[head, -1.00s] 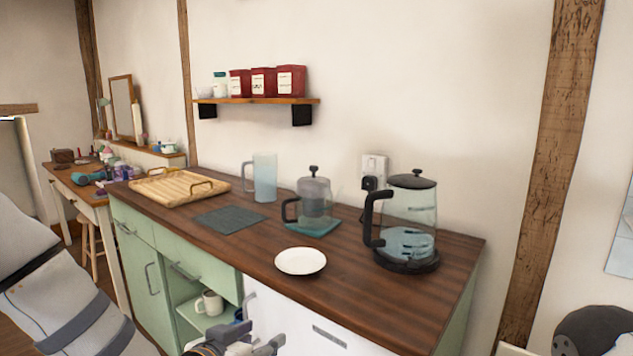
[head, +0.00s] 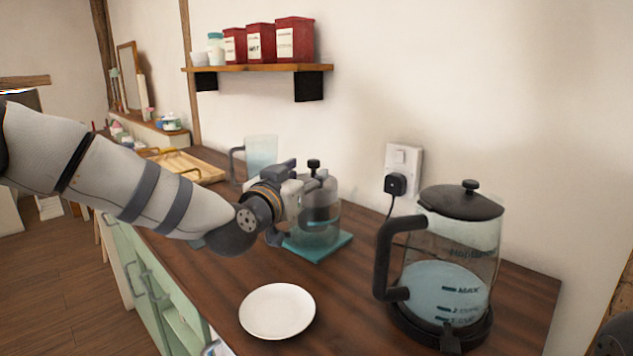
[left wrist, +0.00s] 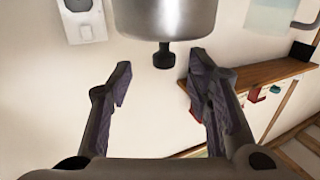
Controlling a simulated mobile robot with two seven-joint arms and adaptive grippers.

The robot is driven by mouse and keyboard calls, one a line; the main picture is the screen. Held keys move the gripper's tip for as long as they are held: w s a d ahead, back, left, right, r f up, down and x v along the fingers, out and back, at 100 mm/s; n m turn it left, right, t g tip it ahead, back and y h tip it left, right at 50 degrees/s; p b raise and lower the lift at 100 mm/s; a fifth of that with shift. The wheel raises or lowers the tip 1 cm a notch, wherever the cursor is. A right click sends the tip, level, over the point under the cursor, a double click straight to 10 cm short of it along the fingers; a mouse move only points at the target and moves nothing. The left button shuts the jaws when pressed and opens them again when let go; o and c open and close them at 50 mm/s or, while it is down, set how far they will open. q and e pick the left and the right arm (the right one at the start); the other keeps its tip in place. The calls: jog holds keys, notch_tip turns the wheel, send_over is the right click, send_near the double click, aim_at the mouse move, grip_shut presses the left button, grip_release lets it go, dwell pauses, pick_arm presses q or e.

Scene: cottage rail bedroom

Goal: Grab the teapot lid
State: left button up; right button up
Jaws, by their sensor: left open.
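The glass teapot (head: 318,232) stands on a teal mat (head: 318,250) on the wooden counter. Its lid, with a small dark knob (head: 313,163), is on top and partly hidden by my gripper in the head view. My left gripper (head: 308,182) is open beside the top of the teapot. In the left wrist view, the dark knob (left wrist: 165,55) and a grey metal cylinder (left wrist: 167,18) show at the top centre. The knob lies between the lines of the two open fingers (left wrist: 160,78), close to their tips; I cannot tell whether they touch.
A large kettle (head: 470,235) stands at the right, its handle facing the teapot. A white plate (head: 277,311) lies in front. A glass pitcher (head: 262,155) and wooden tray (head: 180,166) are behind. A shelf (head: 240,69) with red tins hangs above.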

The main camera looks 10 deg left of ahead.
aim_at(311, 169)
pick_arm(q)
jog(key=w, duration=0.3)
jog(key=w+b, duration=0.1)
jog(key=w, duration=0.1)
jog(key=shift+w+d+f, duration=0.15)
jog(key=shift+w+d, duration=0.1)
jog(key=shift+w, duration=0.05)
jog(key=shift+w+d, duration=0.1)
jog(key=shift+w, duration=0.1)
jog(key=shift+r, duration=0.25)
pick_arm(e)
jog(key=shift+s+f, duration=0.5)
jog(key=shift+f, duration=0.15)
pick_arm(q)
grip_shut()
